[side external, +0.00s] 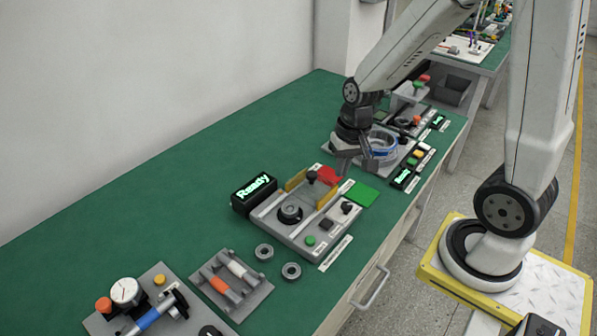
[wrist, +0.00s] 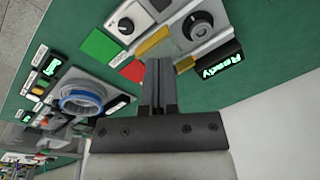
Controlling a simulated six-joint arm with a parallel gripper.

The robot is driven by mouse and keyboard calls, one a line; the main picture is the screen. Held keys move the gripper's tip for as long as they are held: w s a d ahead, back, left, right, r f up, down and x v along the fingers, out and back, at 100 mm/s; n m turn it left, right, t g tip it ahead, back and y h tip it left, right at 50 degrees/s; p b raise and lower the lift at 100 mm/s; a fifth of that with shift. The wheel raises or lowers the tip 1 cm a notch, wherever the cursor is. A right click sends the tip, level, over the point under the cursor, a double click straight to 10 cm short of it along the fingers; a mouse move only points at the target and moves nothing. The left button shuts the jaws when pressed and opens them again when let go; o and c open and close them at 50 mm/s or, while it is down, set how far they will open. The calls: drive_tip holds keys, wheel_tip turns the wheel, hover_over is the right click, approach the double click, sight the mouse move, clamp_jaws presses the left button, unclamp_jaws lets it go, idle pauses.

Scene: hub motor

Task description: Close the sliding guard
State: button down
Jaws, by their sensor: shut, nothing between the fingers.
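The station with the sliding guard is a grey fixture (side external: 268,212) on the green bench, near the middle of the side view. Two yellow strips (side external: 295,180) stand on it. My gripper (side external: 343,163) is shut and empty, near the fixture's far end beside the red patch. In the wrist view, my fingers (wrist: 158,64) cover part of the red patch (wrist: 132,71) and yellow strips (wrist: 153,40); contact is unclear.
A "Ready" display (side external: 254,187) stands left of the fixture, and a green patch (side external: 360,194) lies at its right. A station with a clear blue-rimmed ring (side external: 383,144) is close behind my gripper. Two metal rings and other fixtures lie nearer the camera. The bench's left side is clear.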

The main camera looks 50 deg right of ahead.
drive_tip(key=w+d+m+t+y, duration=0.1)
drive_tip(key=w+d+m+y, duration=0.1)
drive_tip(key=d+m, duration=0.6)
drive_tip(key=w+d+f+m+t+y, duration=0.1)
drive_tip(key=d+m+y, duration=0.3)
drive_tip(key=d+m, duration=0.5)
drive_tip(key=shift+w+f+t, duration=0.25)
drive_tip(key=shift+w+t, duration=0.15)
drive_tip(key=shift+w, duration=0.45)
approach(324, 179)
drive_tip(key=x, duration=0.4)
drive_tip(key=shift+w+a, duration=0.35)
drive_tip(key=shift+a, duration=0.2)
drive_tip(key=shift+w+a, duration=0.35)
drive_tip(key=shift+a, duration=0.25)
drive_tip(key=shift+w+a, duration=0.2)
drive_tip(key=shift+a, duration=0.2)
